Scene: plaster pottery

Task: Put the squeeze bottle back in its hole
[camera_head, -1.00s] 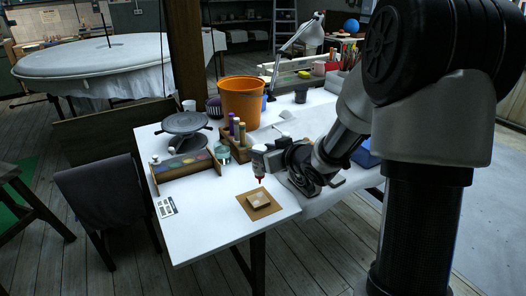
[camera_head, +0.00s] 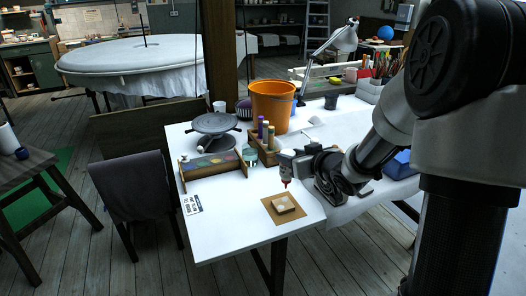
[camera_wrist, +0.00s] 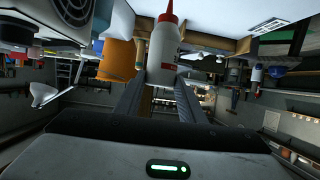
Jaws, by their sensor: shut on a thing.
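My gripper (camera_head: 297,163) is shut on the squeeze bottle (camera_head: 286,163). The bottle has a pale body and a red nozzle that points down above the table. In the wrist view the bottle (camera_wrist: 164,52) stands between the two fingers of my gripper (camera_wrist: 163,82), its red tip toward the top of the picture. A wooden rack (camera_head: 262,157) with upright purple-topped and yellowish bottles (camera_head: 265,132) is just behind and left of my gripper. I cannot make out an empty hole in it.
A small pale tile on a brown board (camera_head: 283,207) lies in front of the bottle. An orange bucket (camera_head: 272,105) stands behind the rack. The white table (camera_head: 225,225) is clear at front left.

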